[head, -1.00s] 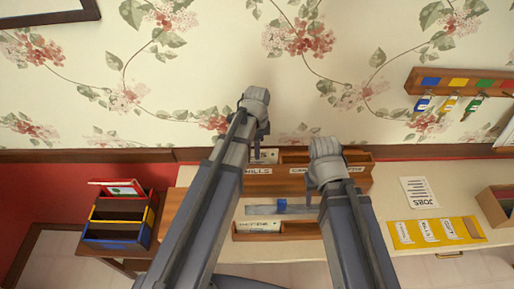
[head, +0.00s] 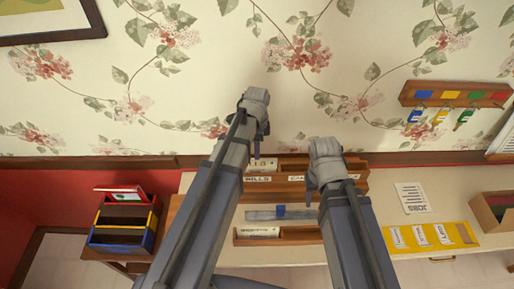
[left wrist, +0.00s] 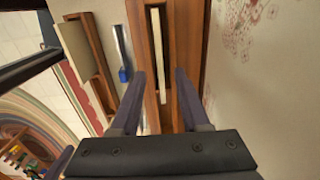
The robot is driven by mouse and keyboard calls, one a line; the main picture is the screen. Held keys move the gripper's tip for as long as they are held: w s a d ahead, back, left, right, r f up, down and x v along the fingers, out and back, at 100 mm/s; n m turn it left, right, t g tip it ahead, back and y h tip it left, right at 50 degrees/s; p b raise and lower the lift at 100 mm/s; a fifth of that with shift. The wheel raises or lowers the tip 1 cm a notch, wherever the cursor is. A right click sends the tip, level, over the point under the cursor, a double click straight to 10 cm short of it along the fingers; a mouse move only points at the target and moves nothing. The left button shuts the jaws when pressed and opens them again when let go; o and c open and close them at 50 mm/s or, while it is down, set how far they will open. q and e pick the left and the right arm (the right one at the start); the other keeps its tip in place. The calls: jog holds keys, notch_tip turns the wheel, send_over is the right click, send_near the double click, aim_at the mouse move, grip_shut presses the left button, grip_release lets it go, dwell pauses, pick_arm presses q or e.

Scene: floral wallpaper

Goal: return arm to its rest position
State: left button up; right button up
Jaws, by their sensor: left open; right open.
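My left arm reaches up the middle of the head view, with its gripper (head: 262,132) in front of the wooden letter sorter (head: 345,186). In the left wrist view, its two dark fingers (left wrist: 160,85) are apart, with nothing held between them. A slot of the sorter (left wrist: 142,28) holding a pale envelope (left wrist: 155,50) shows beyond them. My right gripper (head: 313,180) is in front of the sorter's right part. Its fingers are mostly hidden by its own wrist, and I see nothing held.
A blue-handled letter opener (head: 282,211) lies before the sorter, with a wooden tray (head: 310,236) nearer. A yellow sorting mat (head: 432,235) and JOBS sheet (head: 411,198) lie right. A key rack (head: 455,95) hangs on the wall. Coloured bins (head: 122,222) stand left.

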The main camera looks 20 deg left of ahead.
pick_arm(q)
jog(key=s+d+f+n+b, duration=0.4)
jog(key=s+d+n, duration=0.1)
jog(key=s, duration=0.2)
jog(key=s+d+f+n+y+b, duration=0.1)
jog(key=s+d+f+n+b, duration=0.3)
jog(key=s+d+n, duration=0.1)
jog(key=s+n, duration=0.1)
jog(key=s, duration=0.1)
jog(key=shift+s+d+f+b, duration=0.3)
jog(key=shift+s+b, duration=0.05)
